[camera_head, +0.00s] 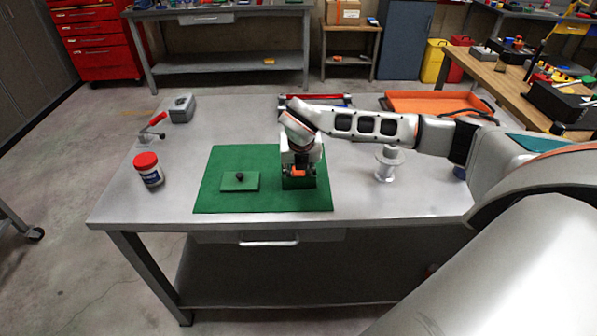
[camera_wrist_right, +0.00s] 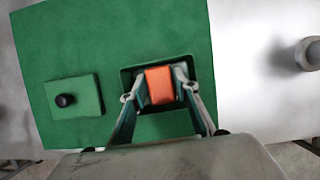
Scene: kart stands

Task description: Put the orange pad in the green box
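The orange pad (camera_wrist_right: 159,85) is between the two fingers of my right gripper (camera_wrist_right: 160,88), which appear to touch its sides. In the wrist view the pad is over or inside the opening of the green box (camera_wrist_right: 128,78); its exact height is unclear. In the head view my right gripper (camera_head: 299,172) points down at the green box (camera_head: 293,184), with a bit of the orange pad (camera_head: 298,173) showing. A green lid (camera_head: 230,182) with a black knob lies left of the box on the green mat (camera_head: 262,202). My left gripper is not in view.
A red-handled clamp (camera_head: 151,130) and a grey block (camera_head: 181,108) are farther back. The table's front left is clear.

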